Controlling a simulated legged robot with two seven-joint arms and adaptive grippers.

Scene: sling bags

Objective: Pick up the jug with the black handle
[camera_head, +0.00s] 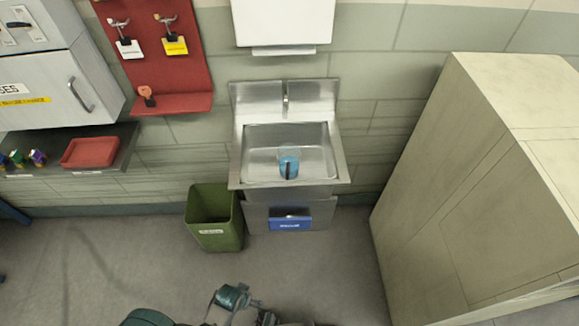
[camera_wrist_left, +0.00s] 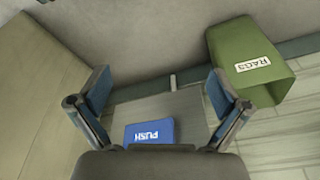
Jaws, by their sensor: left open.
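The jug (camera_head: 289,166) is a clear vessel with blue in it and a dark handle facing me. It stands inside the metal sink basin (camera_head: 240,160) against the back wall in the head view. It does not show in the left wrist view. My left gripper (camera_wrist_left: 158,85) is open in the wrist view, its two fingers spread wide with nothing between them. In the head view, parts of my arm show at the bottom edge, well short of the sink. My right gripper cannot be made out.
A green bin (camera_head: 214,232) labelled RAGS stands left of the sink; it also shows in the wrist view (camera_wrist_left: 243,50). A blue PUSH panel (camera_head: 290,224) is on the sink's front. A large beige cabinet (camera_head: 480,190) stands right. A white dispenser (camera_head: 283,22) hangs above the sink.

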